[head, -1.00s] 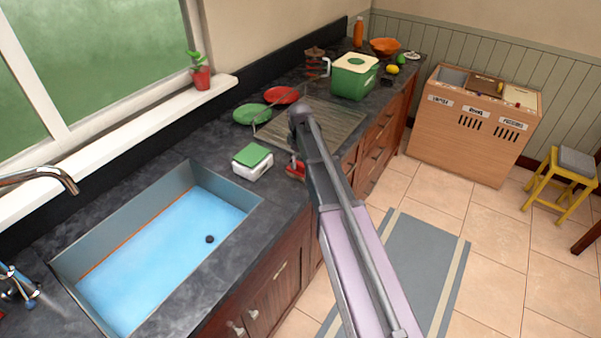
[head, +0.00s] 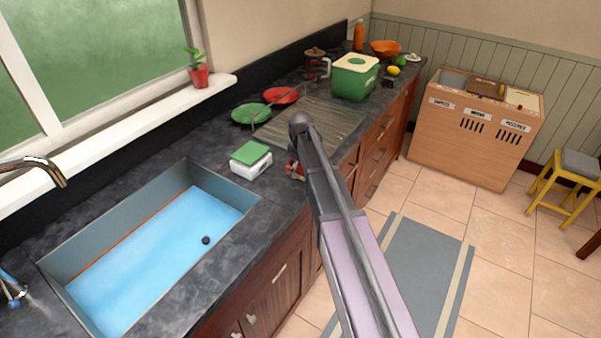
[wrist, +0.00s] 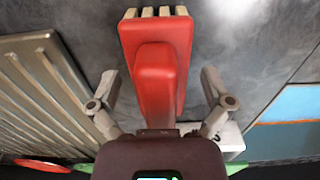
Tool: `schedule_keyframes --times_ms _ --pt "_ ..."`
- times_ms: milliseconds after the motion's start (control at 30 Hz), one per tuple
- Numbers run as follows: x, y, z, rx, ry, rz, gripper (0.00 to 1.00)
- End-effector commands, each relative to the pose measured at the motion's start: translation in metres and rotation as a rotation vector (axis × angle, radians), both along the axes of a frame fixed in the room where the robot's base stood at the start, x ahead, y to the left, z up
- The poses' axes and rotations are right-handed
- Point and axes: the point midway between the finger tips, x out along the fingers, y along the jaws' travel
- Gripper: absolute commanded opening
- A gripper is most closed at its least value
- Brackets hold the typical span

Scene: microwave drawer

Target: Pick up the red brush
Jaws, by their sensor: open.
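The red brush (wrist: 155,60) lies on the dark counter in the wrist view, its pale bristles at the top of the picture. My gripper (wrist: 158,80) is open, with one finger on each side of the brush. Gaps show between both fingers and the brush, so they do not appear to touch it. In the head view a small red part of the brush (head: 291,166) shows beside my arm, which hides the rest of it and my gripper.
A green and white box (head: 250,160) stands close to the brush, by the blue sink (head: 160,255). A ribbed drainboard (head: 320,120), a green plate (head: 250,113), a red plate (head: 281,95) and a green container (head: 355,78) are farther along the counter (head: 215,135).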

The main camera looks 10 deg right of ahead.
Motion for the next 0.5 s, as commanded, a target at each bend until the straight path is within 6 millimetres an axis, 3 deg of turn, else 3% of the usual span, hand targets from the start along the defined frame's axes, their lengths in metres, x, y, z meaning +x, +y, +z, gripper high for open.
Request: schedule_keyframes --times_ms 433,467,500 --pt "0.0 0.0 0.0004 0.0 0.0 0.0 1.0" --pt "0.0 0.0 0.0004 0.0 0.0 0.0 0.97" --pt "0.0 0.0 0.0004 0.0 0.0 0.0 0.85"
